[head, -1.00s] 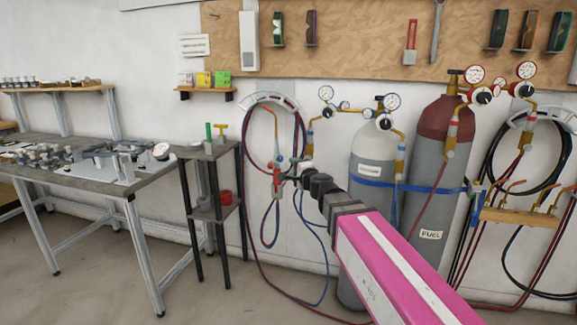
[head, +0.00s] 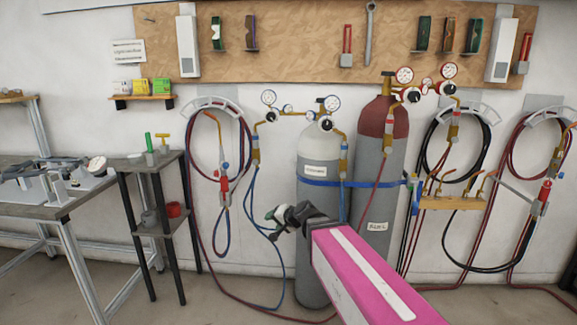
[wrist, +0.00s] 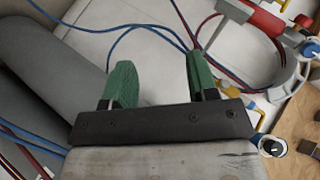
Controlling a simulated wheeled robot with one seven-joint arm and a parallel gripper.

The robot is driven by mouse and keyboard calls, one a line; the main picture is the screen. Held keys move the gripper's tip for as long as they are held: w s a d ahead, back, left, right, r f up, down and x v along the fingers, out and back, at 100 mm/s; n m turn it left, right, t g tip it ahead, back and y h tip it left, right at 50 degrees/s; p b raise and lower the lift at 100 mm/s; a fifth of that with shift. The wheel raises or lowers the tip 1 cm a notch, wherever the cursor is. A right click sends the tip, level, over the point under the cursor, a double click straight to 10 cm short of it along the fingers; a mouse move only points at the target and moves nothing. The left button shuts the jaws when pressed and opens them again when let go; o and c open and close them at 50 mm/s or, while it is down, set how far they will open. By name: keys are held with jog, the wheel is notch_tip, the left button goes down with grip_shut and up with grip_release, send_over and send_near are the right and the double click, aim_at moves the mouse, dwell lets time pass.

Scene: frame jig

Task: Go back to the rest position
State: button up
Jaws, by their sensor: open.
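My gripper (head: 274,222) is in front of the grey gas cylinder in the head view, at the end of my pink arm. Its two green fingers stand apart with nothing between them in the wrist view (wrist: 163,75). A red-handled torch (head: 223,187) hangs on the wall at the left, apart from the gripper. A red torch body (wrist: 262,18) also shows at the top right of the wrist view.
A grey cylinder (head: 313,235) and a red-topped cylinder (head: 372,175) stand by the wall, strapped in blue. A small shelf stand (head: 150,165) and a workbench (head: 50,208) are at the left. Hoses loop along the wall. The floor in front is partly clear.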

jog(key=s+d+f+n+g+h, duration=0.1)
jog(key=s+d+f+g+h, duration=0.1)
jog(key=d+f, duration=0.4)
jog(key=s+d+f+n+g+h, duration=0.1)
jog(key=s+d+f+g+h, duration=0.2)
jog(key=s+d+f, duration=0.3)
jog(key=s+d+f+n+g+h, duration=0.1)
jog(key=s+d+f+h, duration=0.3)
jog(key=d, duration=0.8)
jog(key=shift+s+d+f+g, duration=0.4)
jog(key=shift+s+f+g, duration=0.1)
jog(key=shift+f+g, duration=0.45)
